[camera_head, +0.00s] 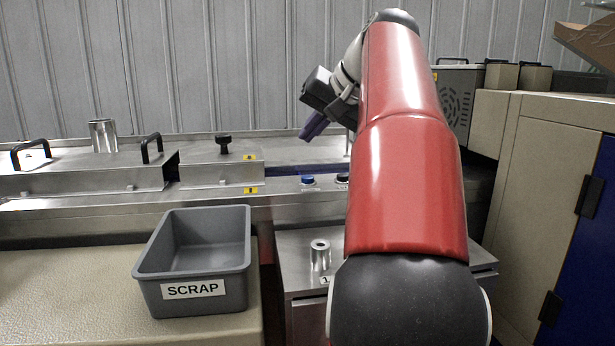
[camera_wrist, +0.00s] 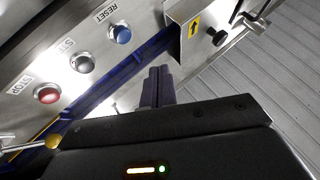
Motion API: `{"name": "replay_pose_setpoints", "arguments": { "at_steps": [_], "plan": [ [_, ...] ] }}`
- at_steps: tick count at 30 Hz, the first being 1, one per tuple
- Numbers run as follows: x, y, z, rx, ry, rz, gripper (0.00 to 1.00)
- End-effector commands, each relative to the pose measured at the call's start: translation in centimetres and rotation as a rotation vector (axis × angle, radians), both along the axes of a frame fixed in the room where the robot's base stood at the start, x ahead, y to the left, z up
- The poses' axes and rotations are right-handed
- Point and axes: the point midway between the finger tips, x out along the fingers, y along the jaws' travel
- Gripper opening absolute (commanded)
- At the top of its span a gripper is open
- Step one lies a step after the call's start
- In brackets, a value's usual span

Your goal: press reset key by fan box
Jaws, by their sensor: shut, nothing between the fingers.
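The reset key is a round blue button (camera_wrist: 122,33) with a RESET label beside it on the steel panel in the wrist view. It also shows in the head view (camera_head: 308,180), small, just left of my arm. My gripper (camera_wrist: 158,72) is shut and empty, its fingertips apart from the button, below and right of it in the picture. In the head view my gripper (camera_head: 308,137) hangs tilted above the machine, higher in the picture than the blue button. The fan box (camera_head: 454,92), with a round vent pattern, stands at the back right, partly hidden by my arm.
A grey button (camera_wrist: 82,62) with a partly readable label and a red STOP button (camera_wrist: 46,93) sit in line with the blue one. A grey SCRAP bin (camera_head: 195,258) stands front left. A metal cover (camera_head: 221,172) with a black knob lies left of the buttons.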

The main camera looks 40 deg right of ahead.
Motion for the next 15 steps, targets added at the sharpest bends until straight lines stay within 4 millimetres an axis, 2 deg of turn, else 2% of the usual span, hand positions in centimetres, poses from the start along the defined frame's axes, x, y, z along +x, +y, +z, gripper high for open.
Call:
{"name": "replay_pose_setpoints", "arguments": {
  "at_steps": [2,6,15],
  "plan": [
    [0.0,0.0,-1.9,-0.001,0.001,-0.001,0.0],
    [0.0,0.0,-3.5,-0.001,0.0,-0.001,0.0],
    [0.0,0.0,-5.0,0.0,-0.001,-0.001,0.0]
  ]
}}
